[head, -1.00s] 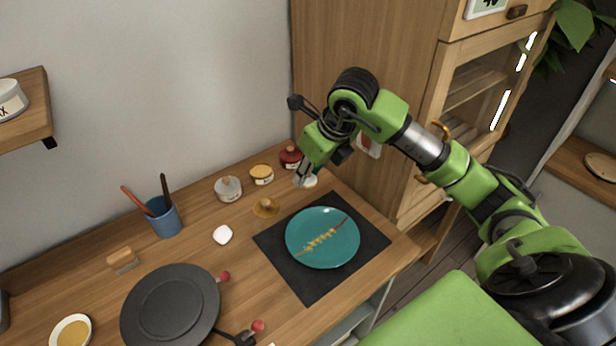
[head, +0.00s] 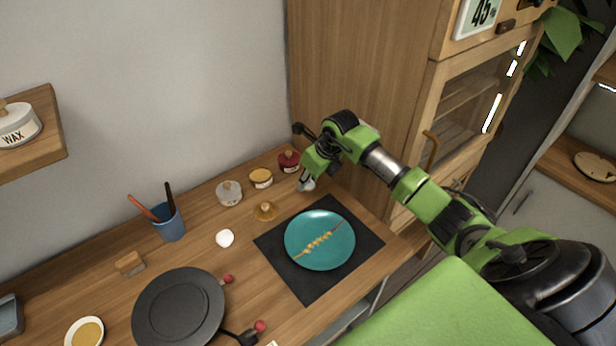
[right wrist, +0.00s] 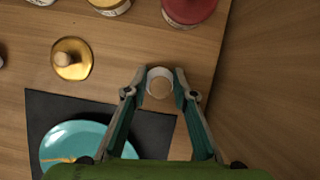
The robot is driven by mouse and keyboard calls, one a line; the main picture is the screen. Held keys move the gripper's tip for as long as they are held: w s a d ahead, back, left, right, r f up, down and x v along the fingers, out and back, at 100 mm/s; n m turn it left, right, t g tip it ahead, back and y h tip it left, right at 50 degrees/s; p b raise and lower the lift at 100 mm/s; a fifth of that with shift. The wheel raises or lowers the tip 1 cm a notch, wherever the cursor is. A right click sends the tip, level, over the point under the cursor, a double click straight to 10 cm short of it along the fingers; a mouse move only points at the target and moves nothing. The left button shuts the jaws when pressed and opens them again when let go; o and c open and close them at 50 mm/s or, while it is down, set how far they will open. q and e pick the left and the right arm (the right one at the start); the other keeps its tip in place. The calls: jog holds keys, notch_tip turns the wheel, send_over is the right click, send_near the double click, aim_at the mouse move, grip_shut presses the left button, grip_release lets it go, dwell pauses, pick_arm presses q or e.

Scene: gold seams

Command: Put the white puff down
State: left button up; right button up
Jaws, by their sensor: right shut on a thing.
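My right gripper (head: 306,183) is shut on the white puff (right wrist: 161,80), which in the right wrist view shows as a small round white thing with a tan top between the two fingertips (right wrist: 160,86). In the head view the puff is mostly hidden by the fingers. The gripper is low over the back right of the wooden table (right wrist: 130,50), behind the dark mat and in front of the red jar. I cannot tell whether the puff touches the table. My left gripper is not in view.
A gold lid (head: 265,211), a red jar (head: 288,162), a yellow jar (head: 261,178) and a white jar (head: 229,193) stand nearby. The cabinet (head: 350,70) rises at right.

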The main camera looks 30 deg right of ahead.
jog(key=shift+f, duration=0.25)
jog(key=shift+f+b, duration=0.2)
jog(key=shift+b, duration=0.1)
jog(key=o, duration=1)
jog(key=shift+r, duration=0.1)
